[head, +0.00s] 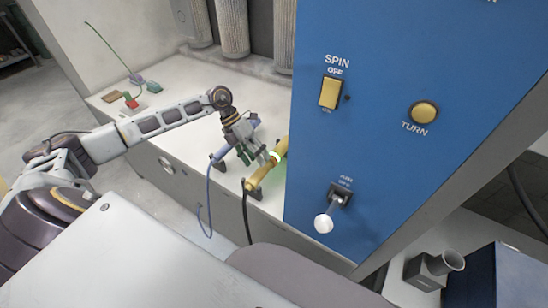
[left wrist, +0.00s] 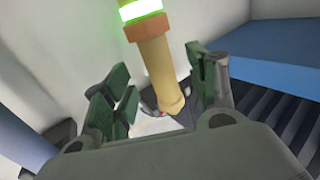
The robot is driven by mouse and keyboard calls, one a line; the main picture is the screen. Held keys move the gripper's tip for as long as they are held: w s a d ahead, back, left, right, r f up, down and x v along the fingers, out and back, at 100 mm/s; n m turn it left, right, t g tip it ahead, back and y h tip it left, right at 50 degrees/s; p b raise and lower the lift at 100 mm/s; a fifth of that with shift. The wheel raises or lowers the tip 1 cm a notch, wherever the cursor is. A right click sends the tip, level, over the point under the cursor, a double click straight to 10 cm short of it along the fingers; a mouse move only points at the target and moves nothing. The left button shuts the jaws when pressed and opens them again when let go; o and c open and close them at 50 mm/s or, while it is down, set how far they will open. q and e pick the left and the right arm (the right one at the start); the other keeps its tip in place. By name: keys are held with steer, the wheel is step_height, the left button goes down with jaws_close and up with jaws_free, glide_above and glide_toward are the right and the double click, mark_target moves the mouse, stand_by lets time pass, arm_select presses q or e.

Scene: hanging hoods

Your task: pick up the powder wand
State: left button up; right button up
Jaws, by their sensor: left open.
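A yellow wand (head: 261,176) with a glowing green ring lies tilted on the white counter, close to the blue panel; I take it as the powder wand. A black cord hangs from its near end. In the left wrist view the yellow wand (left wrist: 158,72) runs down between the two green fingers, with its glowing band at the top. My left gripper (head: 262,157) is open right beside the yellow wand, and I see no grip on it. My right gripper is out of view.
A blue panel (head: 390,140) with yellow switches and a white-knobbed lever (head: 324,223) stands right of the wand. The white counter (head: 180,95) is mostly bare, with small coloured items (head: 132,98) at its far left. A blue cord hangs over its front.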

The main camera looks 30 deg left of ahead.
arm_select(q)
steer(key=p+x, duration=0.1)
steer(key=x, duration=0.3)
steer(key=shift+w+d+f, duration=0.1)
steer(key=shift+d+f, duration=0.05)
steer(key=shift+f, duration=0.25)
steer(key=shift+d+f, duration=0.1)
steer(key=shift+f, duration=0.05)
steer(key=c, duration=1)
steer(key=shift+c, duration=1.1)
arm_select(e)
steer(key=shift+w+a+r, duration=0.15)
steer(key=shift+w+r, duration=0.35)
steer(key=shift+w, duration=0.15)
